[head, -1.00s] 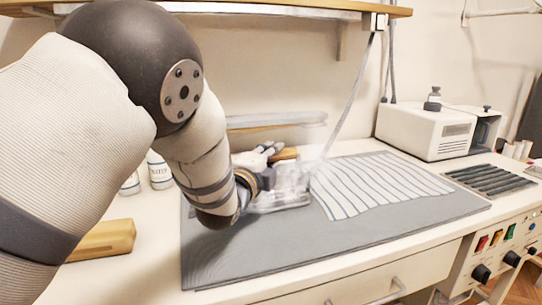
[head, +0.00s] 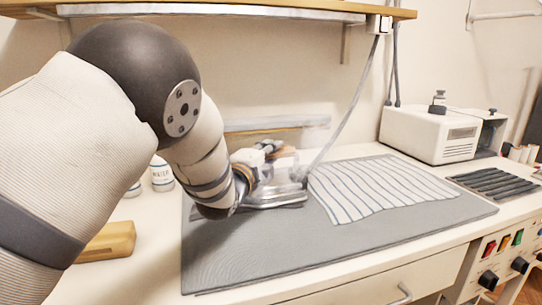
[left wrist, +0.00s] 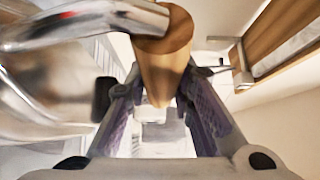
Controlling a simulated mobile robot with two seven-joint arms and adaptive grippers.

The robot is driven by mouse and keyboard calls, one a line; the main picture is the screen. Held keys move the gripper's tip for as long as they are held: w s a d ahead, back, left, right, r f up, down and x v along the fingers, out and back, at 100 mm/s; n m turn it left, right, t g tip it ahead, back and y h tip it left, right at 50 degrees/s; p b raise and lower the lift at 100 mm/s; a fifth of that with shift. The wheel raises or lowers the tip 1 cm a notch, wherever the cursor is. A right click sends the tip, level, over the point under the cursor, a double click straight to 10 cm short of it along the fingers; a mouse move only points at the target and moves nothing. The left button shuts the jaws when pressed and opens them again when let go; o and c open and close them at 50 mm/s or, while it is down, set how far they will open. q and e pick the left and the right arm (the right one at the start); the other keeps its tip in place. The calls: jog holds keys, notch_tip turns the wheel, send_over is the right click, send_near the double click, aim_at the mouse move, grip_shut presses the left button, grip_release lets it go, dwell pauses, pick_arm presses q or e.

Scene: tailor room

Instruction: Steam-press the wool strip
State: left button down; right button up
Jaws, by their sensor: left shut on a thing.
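The wool strip (head: 375,187), pale with dark stripes, lies on the grey pressing mat (head: 300,245) in the head view. A shiny metal steam iron (head: 277,197) is just left of the strip, low over the mat; I cannot tell whether it touches it. Pale haze surrounds the iron. My left gripper (head: 268,153) is shut on the iron's wooden handle, which shows between the fingers (left wrist: 163,100) in the left wrist view (left wrist: 165,55). My forearm hides part of the mat's left side. My right gripper is not in view.
A grey hose (head: 350,100) runs up from the iron to the shelf (head: 240,10). A white machine (head: 430,133) stands at the back right. A wooden block (head: 108,242) and white bottles (head: 161,174) are at the left. The mat's front is clear.

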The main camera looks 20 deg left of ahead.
pick_arm(q)
jog(key=shift+s+a+r, duration=0.1)
jog(key=shift+a+r, duration=0.05)
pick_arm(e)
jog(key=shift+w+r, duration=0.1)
pick_arm(q)
jog(key=shift+s+a+r+p, duration=0.1)
jog(key=shift+s+a+p, duration=0.2)
jog(key=shift+s+a, duration=0.4)
jog(key=shift+s+a+f+p, duration=0.1)
jog(key=shift+s+a+p, duration=0.25)
jog(key=shift+a, duration=0.5)
jog(key=shift+s+a+r+p, duration=0.1)
jog(key=shift+s+a+p, duration=0.2)
jog(key=shift+s+a, duration=0.4)
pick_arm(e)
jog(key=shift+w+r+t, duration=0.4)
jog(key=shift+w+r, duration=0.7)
pick_arm(q)
jog(key=shift+w+a, duration=0.1)
jog(key=shift+a, duration=0.1)
